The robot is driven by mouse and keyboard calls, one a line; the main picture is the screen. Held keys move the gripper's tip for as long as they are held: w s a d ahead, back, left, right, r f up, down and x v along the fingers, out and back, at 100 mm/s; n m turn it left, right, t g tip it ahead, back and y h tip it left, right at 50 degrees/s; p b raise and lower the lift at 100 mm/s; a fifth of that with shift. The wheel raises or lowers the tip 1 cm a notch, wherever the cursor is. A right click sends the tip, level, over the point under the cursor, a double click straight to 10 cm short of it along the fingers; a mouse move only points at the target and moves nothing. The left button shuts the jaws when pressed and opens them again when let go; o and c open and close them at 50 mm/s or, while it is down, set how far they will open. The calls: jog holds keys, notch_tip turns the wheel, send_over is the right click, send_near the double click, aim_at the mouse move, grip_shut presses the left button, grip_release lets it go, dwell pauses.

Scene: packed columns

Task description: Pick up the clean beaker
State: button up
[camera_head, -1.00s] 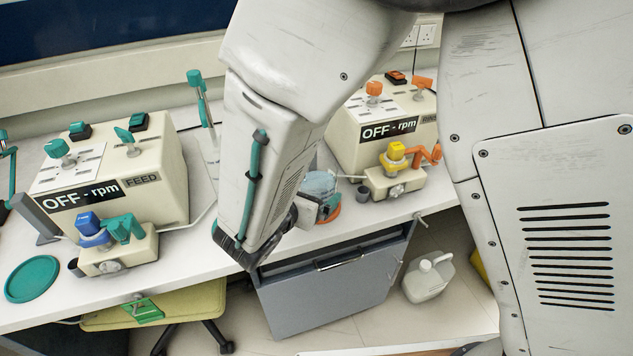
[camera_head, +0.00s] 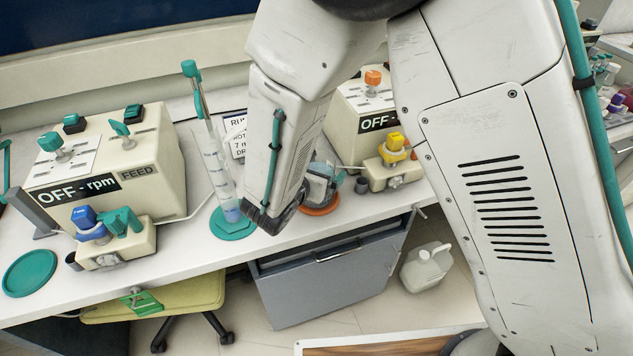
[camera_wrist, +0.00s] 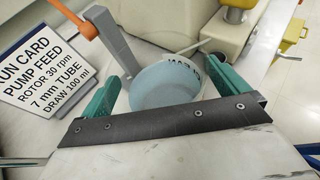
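A pale blue, clear-looking beaker (camera_wrist: 165,88) with dark lettering near its rim shows between my gripper's two teal fingers in the wrist view. My gripper (camera_wrist: 162,76) is open, one finger on each side of the beaker, with small gaps visible. In the head view the beaker (camera_head: 321,184) is partly hidden by my wrist and stands at an orange disc (camera_head: 322,210) on the bench. My fingertips are mostly hidden there. I cannot tell whether the beaker is clean.
A tall graduated cylinder (camera_head: 222,178) stands on a teal disc close left of my wrist. A run card (camera_wrist: 45,65) stands nearby. Pump boxes (camera_head: 105,160) and small valve blocks line the bench. An empty teal disc (camera_head: 30,273) lies at far left.

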jog(key=c, duration=1.3)
jog(key=shift+o, duration=0.2)
jog(key=shift+r, duration=0.2)
